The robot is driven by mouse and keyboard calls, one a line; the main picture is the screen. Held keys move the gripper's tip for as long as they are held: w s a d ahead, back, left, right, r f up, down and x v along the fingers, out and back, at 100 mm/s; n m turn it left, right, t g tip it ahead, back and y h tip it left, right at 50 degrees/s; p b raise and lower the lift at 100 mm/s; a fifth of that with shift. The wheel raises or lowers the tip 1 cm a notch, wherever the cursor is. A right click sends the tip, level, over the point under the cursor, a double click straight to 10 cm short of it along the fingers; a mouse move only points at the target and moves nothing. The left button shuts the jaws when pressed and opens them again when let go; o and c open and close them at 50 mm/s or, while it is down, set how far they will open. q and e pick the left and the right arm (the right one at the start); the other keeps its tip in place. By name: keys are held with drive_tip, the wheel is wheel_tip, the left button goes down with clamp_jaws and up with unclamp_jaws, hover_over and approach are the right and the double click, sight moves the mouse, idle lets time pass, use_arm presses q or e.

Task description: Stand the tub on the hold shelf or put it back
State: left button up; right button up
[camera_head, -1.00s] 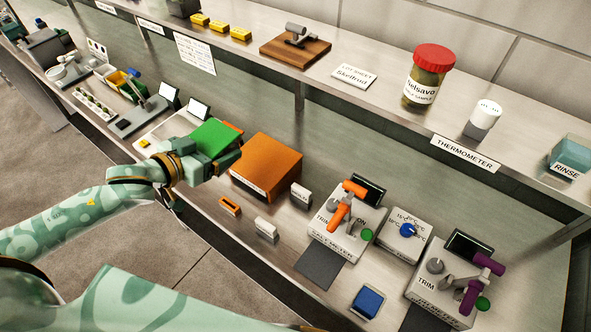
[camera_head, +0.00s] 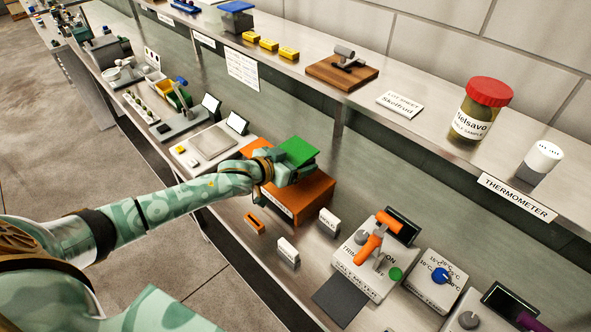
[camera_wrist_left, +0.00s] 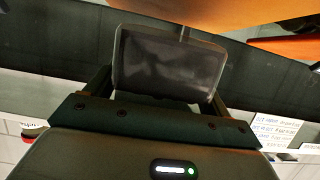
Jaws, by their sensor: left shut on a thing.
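The tub is in my left gripper (camera_head: 293,171). In the head view its flat green top (camera_head: 297,151) shows above the fingers, and the hand hides most of its sides. In the left wrist view the tub (camera_wrist_left: 168,62) is a dark grey, rounded box between the two fingers. In the head view the gripper appears over the orange box (camera_head: 312,200) on the bench; I cannot tell the gap between them. The long upper shelf (camera_head: 430,118) runs behind, and no label in view reads as a hold shelf. My right gripper is not in view.
On the upper shelf stand a red-lidded jar (camera_head: 482,108), a white thermometer unit (camera_head: 541,160), a wooden board (camera_head: 341,73) and a blue-lidded container (camera_head: 237,15). On the bench, a meter with an orange handle (camera_head: 372,250) and small white blocks (camera_head: 288,250) stand right of the arm.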

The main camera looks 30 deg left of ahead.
use_arm(q)
drive_tip(key=shift+f+b, duration=0.3)
drive_tip(key=shift+f, duration=1.25)
drive_tip(key=shift+f, duration=0.15)
drive_tip(key=o, duration=1)
drive_tip(key=shift+s+r, duration=0.3)
drive_tip(key=shift+s, duration=0.05)
drive_tip(key=p+v, duration=0.2)
drive_tip(key=v, duration=0.9)
drive_tip(key=shift+a, duration=0.15)
drive_tip(key=shift+s, duration=0.1)
